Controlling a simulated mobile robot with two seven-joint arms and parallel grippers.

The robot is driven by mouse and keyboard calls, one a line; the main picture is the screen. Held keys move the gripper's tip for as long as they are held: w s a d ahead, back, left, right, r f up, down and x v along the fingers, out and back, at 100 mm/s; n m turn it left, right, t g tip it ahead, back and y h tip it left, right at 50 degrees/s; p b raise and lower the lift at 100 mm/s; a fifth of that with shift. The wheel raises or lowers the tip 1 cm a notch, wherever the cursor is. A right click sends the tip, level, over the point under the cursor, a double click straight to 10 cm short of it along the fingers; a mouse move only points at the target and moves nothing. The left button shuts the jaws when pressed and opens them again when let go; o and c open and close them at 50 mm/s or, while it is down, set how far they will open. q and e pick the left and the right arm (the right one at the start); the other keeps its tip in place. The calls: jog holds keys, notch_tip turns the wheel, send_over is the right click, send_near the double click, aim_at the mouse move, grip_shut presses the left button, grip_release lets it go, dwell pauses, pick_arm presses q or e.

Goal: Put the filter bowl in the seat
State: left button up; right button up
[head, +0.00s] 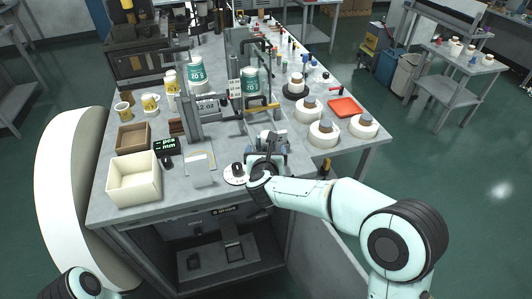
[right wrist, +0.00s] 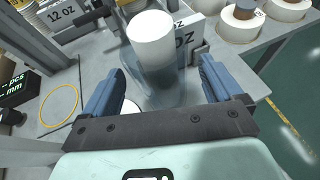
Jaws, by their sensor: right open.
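In the right wrist view, a white cylinder (right wrist: 152,40) stands with a clear bluish bowl (right wrist: 168,90) around or below it; this looks like the filter bowl, but its outline is hard to make out. My right gripper (right wrist: 160,66) is open, with one blue finger on each side of the bowl and no clear contact. In the head view my right gripper (head: 268,146) is over the table's front part, and its wrist covers much of that spot. I cannot identify the seat with certainty. My left gripper is out of view; only part of my left arm shows at bottom left.
A cream bin (head: 134,180) and a brown box (head: 133,137) stand on the table's left. Several white rolls, one at the front right (head: 323,133), and an orange tray (head: 345,107) stand on the right. A 12 oz press stands behind my gripper. A thin orange ring (right wrist: 58,104) lies left of my fingers.

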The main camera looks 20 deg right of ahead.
jog(key=x, duration=0.2)
jog(key=shift+w, duration=0.3)
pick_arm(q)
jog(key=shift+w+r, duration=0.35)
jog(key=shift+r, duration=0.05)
pick_arm(e)
jog(key=shift+s, duration=0.1)
jog(key=c, duration=1.2)
jog(key=shift+r, duration=0.1)
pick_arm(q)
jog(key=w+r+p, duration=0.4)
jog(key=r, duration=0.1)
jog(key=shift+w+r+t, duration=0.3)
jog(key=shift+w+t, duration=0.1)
pick_arm(e)
notch_tip(320, 180, up, 20)
jog(key=shift+f, duration=0.1)
